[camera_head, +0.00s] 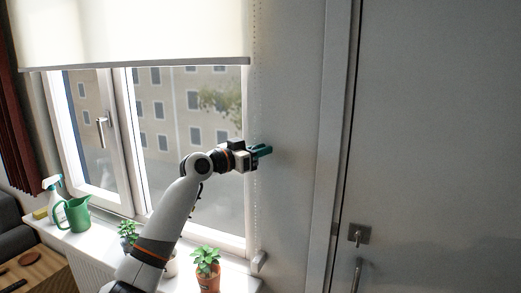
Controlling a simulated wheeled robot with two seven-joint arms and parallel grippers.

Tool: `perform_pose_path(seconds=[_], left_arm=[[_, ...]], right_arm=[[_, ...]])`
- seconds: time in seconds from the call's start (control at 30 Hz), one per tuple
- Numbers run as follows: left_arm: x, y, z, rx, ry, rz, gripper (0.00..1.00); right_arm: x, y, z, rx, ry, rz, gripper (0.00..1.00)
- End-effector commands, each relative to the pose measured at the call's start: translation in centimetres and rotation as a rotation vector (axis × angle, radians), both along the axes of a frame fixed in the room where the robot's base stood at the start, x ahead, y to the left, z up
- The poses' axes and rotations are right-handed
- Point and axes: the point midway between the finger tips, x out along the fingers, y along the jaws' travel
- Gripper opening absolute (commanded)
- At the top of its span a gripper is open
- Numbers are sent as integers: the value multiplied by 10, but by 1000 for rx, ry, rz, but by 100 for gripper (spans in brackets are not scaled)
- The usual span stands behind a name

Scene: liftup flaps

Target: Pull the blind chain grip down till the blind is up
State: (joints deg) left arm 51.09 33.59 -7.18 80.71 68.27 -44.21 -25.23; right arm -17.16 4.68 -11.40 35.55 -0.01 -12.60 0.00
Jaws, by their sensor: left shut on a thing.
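The white roller blind (135,30) hangs over the top of the window, its lower bar level with the upper part of the panes. The thin beaded blind chain (257,90) runs down the wall just right of the blind and window. My left gripper (264,150) is at the chain, about halfway down its visible length, with its teal fingers shut on the chain grip. The grip itself is hidden by the fingers or too small to make out. A small pale fitting (259,261) is at the chain's lower end. My right gripper is out of view.
A grey door (440,140) with a handle (358,235) is at right. The wall between is bare.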

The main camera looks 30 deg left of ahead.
Motion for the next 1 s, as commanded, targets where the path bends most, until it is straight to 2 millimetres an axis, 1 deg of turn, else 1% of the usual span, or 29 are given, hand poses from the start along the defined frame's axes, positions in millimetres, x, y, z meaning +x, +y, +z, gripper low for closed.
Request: perform_pose_path(seconds=[0.03,0.17,0.2,0.37,0.4,0.6,0.7,0.8,0.9,1.0], left_arm=[[0,-1,-30,4,8,-2,0],[0,-1,-75,5,11,-3,0],[0,-1,-90,4,12,-3,0],[0,-1,-149,5,13,-3,0],[0,-1,-163,5,14,-4,0],[0,-1,-229,5,15,-4,0],[0,-1,-256,5,15,-4,0],[0,-1,-278,7,16,-4,0],[0,-1,-295,6,15,-4,0],[0,-1,-306,5,14,-4,0]], right_arm=[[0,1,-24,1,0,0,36],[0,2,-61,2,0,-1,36],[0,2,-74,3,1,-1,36],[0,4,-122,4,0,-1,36],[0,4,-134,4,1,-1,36],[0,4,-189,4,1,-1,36],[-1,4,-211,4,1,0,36],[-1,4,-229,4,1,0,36],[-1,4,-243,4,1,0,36],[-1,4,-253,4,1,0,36]])
